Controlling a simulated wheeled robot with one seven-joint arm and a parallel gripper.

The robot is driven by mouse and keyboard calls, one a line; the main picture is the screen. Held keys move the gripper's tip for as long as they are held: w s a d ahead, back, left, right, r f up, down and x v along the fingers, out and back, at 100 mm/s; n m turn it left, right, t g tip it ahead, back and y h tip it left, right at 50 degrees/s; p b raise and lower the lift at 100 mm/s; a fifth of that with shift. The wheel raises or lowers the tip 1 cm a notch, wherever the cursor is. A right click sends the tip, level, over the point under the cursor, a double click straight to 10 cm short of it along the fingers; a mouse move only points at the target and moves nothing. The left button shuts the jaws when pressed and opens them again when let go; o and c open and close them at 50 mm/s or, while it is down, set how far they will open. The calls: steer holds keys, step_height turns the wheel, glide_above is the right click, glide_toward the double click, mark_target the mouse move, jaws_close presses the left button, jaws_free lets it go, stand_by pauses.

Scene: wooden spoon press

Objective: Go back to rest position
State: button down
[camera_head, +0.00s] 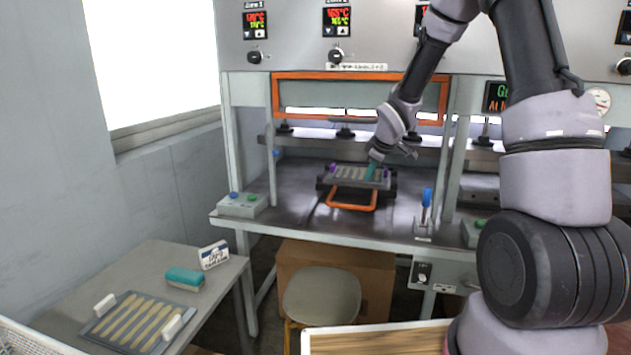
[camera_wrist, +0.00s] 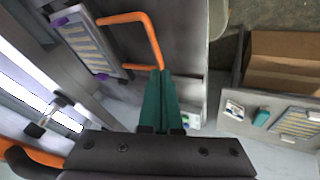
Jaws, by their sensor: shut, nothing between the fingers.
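My gripper (camera_head: 372,170) reaches into the open press bay, over the right part of a mold tray with spoon-shaped pieces (camera_head: 352,177). In the wrist view, the teal fingers of my gripper (camera_wrist: 160,75) are together with nothing between them. The mold tray (camera_wrist: 88,48) lies to their left there, with its orange handle (camera_wrist: 150,32) close to the fingertips. In the head view, the orange handle (camera_head: 350,206) points toward the front edge of the press table. Whether the fingers touch the tray or handle cannot be told.
A side table (camera_head: 225,285) at lower left holds a tray of wooden spoons (camera_head: 110,325), a teal block (camera_head: 185,277) and a small sign (camera_head: 214,255). A stool (camera_head: 322,295) and cardboard box (camera_head: 378,275) stand below the press. An orange frame (camera_head: 276,95) and a blue-topped lever (camera_head: 426,200) are near my arm.

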steer(key=s+d+r+m+h, duration=0.15)
steer(key=s+r+m, duration=0.25)
steer(key=s+r, duration=0.4)
steer(key=s+d+r+m, duration=0.35)
steer(key=s+r, duration=0.25)
steer(key=r, duration=0.3)
steer(key=s+a+r+m+y, duration=0.1)
steer(key=s+r+m, duration=0.2)
steer(key=s, duration=0.7)
steer(key=s+a+r+m+y, duration=0.1)
steer(key=s+r+m, duration=0.2)
steer(key=s, duration=0.6)
steer(key=shift+s+r+m+t, duration=0.3)
steer(key=shift+s+r+m, duration=0.05)
steer(key=shift+m, duration=0.5)
steer(key=shift+w, duration=0.1)
